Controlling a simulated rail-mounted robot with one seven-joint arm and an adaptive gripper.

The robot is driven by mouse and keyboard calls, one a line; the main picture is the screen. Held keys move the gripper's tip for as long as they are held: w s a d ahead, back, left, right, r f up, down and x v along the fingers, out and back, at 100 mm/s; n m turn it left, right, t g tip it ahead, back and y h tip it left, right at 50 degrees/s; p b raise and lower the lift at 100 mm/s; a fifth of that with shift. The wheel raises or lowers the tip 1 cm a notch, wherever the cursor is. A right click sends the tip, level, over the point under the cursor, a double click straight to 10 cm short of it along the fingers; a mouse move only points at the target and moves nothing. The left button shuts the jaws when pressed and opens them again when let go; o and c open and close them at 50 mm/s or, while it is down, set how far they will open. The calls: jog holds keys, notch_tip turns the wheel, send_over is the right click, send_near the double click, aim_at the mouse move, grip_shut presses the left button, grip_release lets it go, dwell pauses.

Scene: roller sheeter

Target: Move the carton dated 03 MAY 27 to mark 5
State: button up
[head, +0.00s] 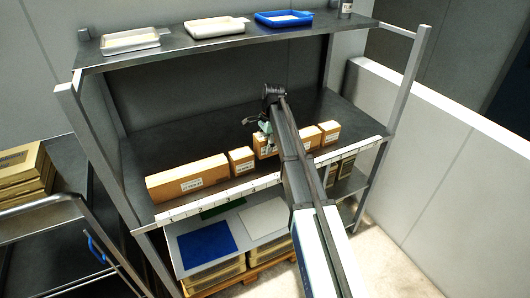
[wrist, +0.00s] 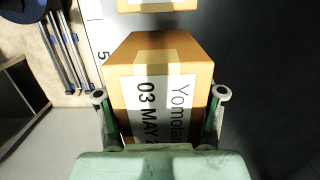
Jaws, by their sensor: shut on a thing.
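The brown carton (wrist: 118,85) with a white label reading "Yomotan…" and "03 MAY 2…" fills the middle of the wrist view; the end of the date is hidden. My gripper (wrist: 160,95) is shut on it, one finger along each side. In the head view my gripper (head: 265,130) is over the row of cartons on the middle shelf, on the held carton (head: 263,148), partly hidden by my arm. Mark 5 (wrist: 103,55) shows on the white strip left of the carton in the wrist view. I cannot tell whether the carton touches the shelf.
A long carton (head: 187,180) and a small carton (head: 241,160) stand left of the held one. Two cartons (head: 329,132) (head: 310,138) stand to the right. Another carton (wrist: 160,5) shows at the wrist view's top. The shelf behind the row (head: 200,125) is clear. Trays (head: 288,18) sit above.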

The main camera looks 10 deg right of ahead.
jog(key=shift+f+p, duration=0.5)
jog(key=shift+f, duration=1.85)
jog(key=shift+f, duration=0.1)
jog(key=o, duration=1.3)
jog(key=r+b, duration=0.1)
jog(key=r, duration=0.3)
jog(key=d+r+b, duration=0.1)
jog(key=r, duration=0.3)
jog(key=r+b, duration=0.1)
jog(key=r, duration=0.3)
jog(key=shift+w+d, duration=0.25)
jog(key=shift+d, duration=0.1)
